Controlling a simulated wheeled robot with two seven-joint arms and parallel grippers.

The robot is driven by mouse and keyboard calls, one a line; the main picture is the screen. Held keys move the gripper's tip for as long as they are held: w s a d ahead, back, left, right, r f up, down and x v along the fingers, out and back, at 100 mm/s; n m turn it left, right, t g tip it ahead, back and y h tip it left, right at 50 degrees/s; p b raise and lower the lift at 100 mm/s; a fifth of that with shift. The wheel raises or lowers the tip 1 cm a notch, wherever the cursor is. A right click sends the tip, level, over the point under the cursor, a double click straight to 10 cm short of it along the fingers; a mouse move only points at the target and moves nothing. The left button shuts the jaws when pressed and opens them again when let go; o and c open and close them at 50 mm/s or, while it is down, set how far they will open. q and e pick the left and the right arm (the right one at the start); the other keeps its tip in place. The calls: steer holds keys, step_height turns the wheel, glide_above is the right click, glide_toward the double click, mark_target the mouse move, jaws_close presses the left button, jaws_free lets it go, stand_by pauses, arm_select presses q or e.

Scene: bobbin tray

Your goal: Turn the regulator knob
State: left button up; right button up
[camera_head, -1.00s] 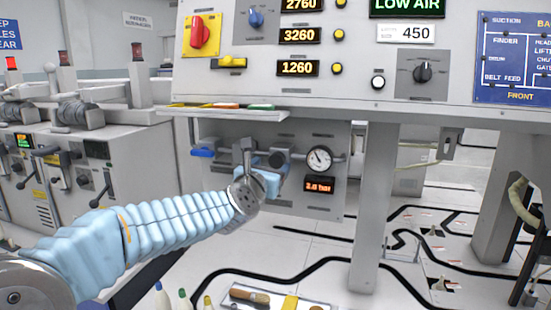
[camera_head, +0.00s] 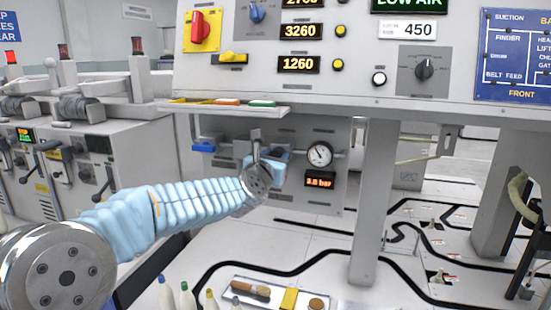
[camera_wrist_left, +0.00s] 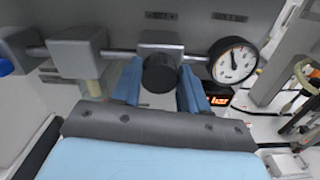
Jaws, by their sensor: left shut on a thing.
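The regulator knob (camera_wrist_left: 160,73) is a dark round knob on a grey block, in the middle of the left wrist view. My left gripper (camera_wrist_left: 158,88) has its two blue fingers on either side of the knob and is shut on it. In the head view the left gripper (camera_head: 272,160) is at the regulator on the lower panel and hides the knob. The round pressure gauge (camera_head: 320,154) is just right of it; it also shows in the left wrist view (camera_wrist_left: 234,61). The red-lit display (camera_head: 320,181) below the gauge reads about 3.8 bar. My right gripper is not in view.
A blue valve handle (camera_head: 204,147) is left of the regulator on the same pipe. A narrow shelf (camera_head: 190,107) with coloured items juts out above the arm. A grey post (camera_head: 372,200) stands to the right. Bottles and a tray (camera_head: 262,283) are at the bottom.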

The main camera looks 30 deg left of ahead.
arm_select(q)
steer(key=shift+m, duration=0.4)
steer(key=shift+d+f+m+p, duration=0.1)
steer(key=shift+f+m+p, duration=0.05)
steer(key=shift+m, duration=3.95)
steer(key=shift+f+m+p, duration=0.1)
steer(key=shift+m, duration=4)
steer(key=shift+d+f+m+p, duration=0.1)
steer(key=shift+f+m+p, duration=0.05)
steer(key=shift+m, duration=3.95)
steer(key=o, duration=1.1)
steer(key=shift+c, duration=0.2)
